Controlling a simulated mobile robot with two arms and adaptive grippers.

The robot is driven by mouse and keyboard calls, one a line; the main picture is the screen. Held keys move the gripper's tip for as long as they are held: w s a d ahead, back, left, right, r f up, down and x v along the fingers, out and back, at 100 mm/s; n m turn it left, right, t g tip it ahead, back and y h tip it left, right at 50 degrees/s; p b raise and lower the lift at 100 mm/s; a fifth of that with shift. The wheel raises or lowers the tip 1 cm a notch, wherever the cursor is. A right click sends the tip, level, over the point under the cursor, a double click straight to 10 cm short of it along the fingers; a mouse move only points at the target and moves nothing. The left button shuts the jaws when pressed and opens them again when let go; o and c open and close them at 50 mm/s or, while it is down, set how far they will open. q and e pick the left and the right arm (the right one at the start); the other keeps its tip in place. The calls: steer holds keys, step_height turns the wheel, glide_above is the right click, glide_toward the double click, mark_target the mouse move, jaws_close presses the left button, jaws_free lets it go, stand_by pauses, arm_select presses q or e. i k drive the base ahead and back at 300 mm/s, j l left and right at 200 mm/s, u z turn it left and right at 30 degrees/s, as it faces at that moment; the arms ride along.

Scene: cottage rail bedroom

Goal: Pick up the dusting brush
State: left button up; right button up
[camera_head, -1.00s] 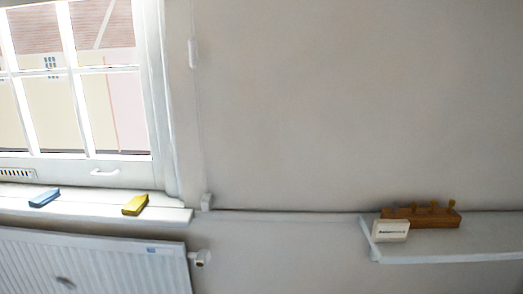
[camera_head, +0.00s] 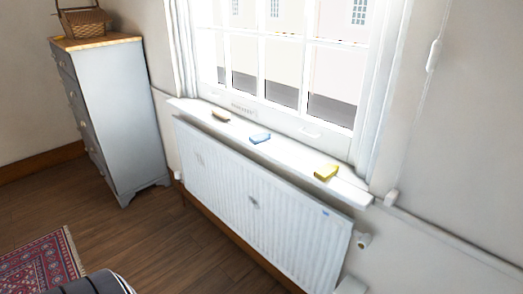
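A small brown object (camera_head: 221,115) lies at the far left of the white window sill (camera_head: 350,190). It looks like it may be the dusting brush, but it is too small to be sure. A blue block-like object (camera_head: 260,138) lies to the right of it on the sill. A yellow one (camera_head: 326,172) lies further right, near the sill's right end. Neither of my grippers shows in the head view.
A white radiator (camera_head: 255,205) is under the sill. A grey chest of drawers (camera_head: 120,115) stands left, with a wicker basket (camera_head: 84,22) on top. A patterned rug (camera_head: 40,262) lies on the wooden floor (camera_head: 160,235), which is clear before the radiator.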

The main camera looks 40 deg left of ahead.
mark_target(223, 116)
steer(key=u, duration=1.55)
